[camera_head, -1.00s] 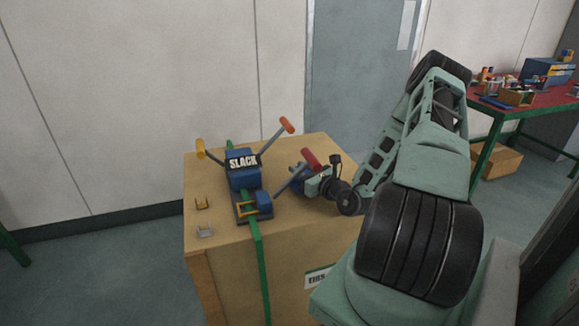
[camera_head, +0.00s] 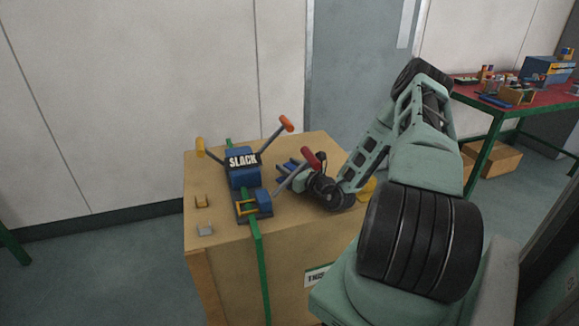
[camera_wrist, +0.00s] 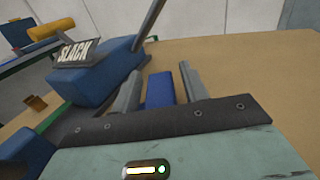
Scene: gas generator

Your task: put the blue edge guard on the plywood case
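The plywood case (camera_head: 225,268) stands in front of me, a green strap (camera_head: 258,265) over its top and front. My gripper (camera_head: 287,167) is low over the case top, right of the blue SLACK tensioner (camera_head: 243,177). In the wrist view my gripper (camera_wrist: 160,80) has its two grey fingers apart, one either side of a blue piece (camera_wrist: 158,90), likely the blue edge guard. A narrow gap shows between the piece and the right finger. In the head view blue also shows at the gripper, but guard and fingers are hard to separate. The guard's underside is hidden.
A yellow item (camera_head: 366,188) lies behind my arm. A red-topped table (camera_head: 520,112) stands at right.

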